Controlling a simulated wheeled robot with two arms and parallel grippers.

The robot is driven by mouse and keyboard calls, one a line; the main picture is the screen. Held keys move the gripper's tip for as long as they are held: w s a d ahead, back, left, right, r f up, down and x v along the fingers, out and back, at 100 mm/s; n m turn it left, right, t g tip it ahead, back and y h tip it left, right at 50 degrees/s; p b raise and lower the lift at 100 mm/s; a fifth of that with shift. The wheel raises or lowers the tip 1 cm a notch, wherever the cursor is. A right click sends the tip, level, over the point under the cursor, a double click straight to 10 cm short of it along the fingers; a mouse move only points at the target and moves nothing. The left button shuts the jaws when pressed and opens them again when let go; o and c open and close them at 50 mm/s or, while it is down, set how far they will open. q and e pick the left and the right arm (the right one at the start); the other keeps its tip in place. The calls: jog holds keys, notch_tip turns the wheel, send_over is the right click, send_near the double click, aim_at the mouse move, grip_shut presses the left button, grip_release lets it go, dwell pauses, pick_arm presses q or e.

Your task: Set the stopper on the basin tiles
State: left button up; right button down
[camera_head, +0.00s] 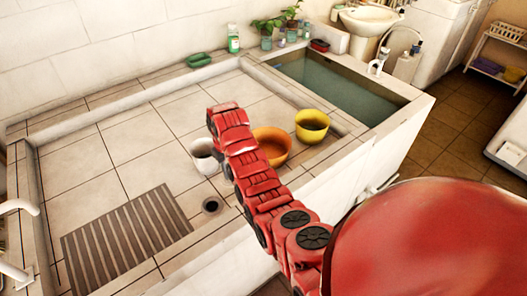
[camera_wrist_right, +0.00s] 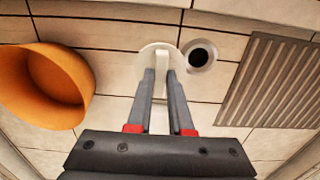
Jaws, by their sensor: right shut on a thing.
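In the right wrist view, my right gripper (camera_wrist_right: 161,78) is shut on the raised tab of a white round stopper (camera_wrist_right: 150,50). The stopper's disc is over the pale basin tiles (camera_wrist_right: 110,45), just left of the dark drain hole (camera_wrist_right: 200,54). I cannot tell whether it touches the tiles. The drain hole (camera_head: 211,206) shows just left of the arm. My left gripper is not in view.
A ribbed mat (camera_head: 125,240) lies front left. A water-filled trough (camera_head: 330,85) is at the right.

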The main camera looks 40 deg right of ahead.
jog(key=d+f+p, duration=0.1)
jog(key=f, duration=0.1)
jog(key=d+f+p, duration=0.1)
jog(key=f, duration=0.1)
jog(key=d+f+p, duration=0.1)
jog(key=d+f, duration=0.1)
jog(key=shift+s, duration=0.3)
jog(key=shift+f+b, duration=0.6)
jog(key=shift+f, duration=0.95)
jog(key=shift+f, duration=0.1)
jog(key=c, duration=1.3)
grip_release()
jog(key=shift+f, duration=0.1)
jog(key=o, duration=0.5)
